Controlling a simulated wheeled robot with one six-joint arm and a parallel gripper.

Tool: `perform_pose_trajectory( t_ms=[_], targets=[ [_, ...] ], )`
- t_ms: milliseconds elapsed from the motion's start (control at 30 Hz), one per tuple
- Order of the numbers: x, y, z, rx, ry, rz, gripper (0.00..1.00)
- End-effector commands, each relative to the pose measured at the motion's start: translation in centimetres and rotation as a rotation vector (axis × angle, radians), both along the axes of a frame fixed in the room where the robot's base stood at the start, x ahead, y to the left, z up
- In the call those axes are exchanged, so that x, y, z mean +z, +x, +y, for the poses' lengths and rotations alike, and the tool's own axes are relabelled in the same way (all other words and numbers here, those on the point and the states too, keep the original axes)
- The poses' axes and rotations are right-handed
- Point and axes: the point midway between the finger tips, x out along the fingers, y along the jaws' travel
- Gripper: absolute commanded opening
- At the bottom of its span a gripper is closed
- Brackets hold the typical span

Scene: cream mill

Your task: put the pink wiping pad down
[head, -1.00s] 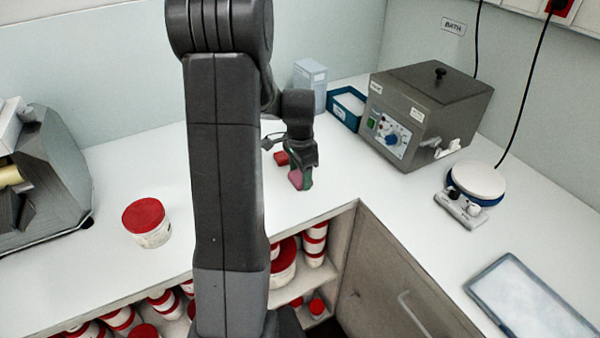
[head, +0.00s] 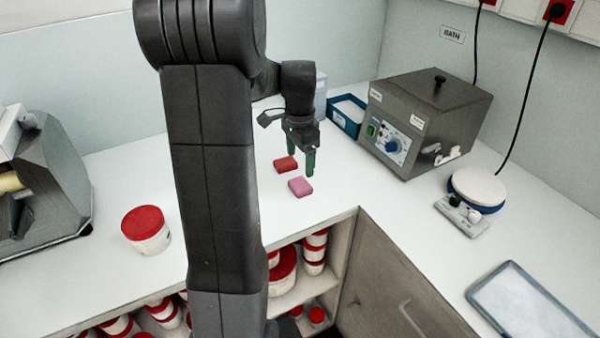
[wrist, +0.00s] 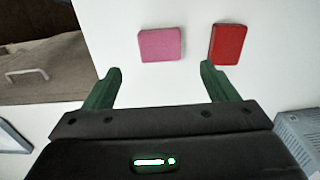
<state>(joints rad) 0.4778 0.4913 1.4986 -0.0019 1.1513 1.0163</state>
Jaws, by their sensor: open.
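The pink wiping pad (head: 300,187) lies flat on the white counter near its front edge. It also shows in the wrist view (wrist: 161,45), ahead of and between the two green fingers, apart from both. My gripper (head: 301,168) is open and empty, raised above the counter just behind the pink pad. In the wrist view my gripper (wrist: 159,72) has its fingers spread wide.
A red pad (head: 286,164) lies close behind the pink one; it also shows in the wrist view (wrist: 228,44). The steel bath (head: 430,115), a blue tray (head: 347,127) and a round-topped device (head: 477,187) stand to the right. A red-lidded tub (head: 147,232) stands left.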

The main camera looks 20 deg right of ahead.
Motion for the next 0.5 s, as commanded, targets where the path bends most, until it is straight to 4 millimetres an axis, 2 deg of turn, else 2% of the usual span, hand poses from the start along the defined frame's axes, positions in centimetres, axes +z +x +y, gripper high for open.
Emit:
perform_pose_trajectory(
  t_ms=[33,200,500],
  targets=[
    [1.0,0.0,0.0,0.000,-0.002,-0.004,0.80],
    [3.1,0.0,0.0,0.000,-0.001,-0.002,0.80],
    [3.8,0.0,0.0,0.000,0.000,0.000,0.80]
  ],
)
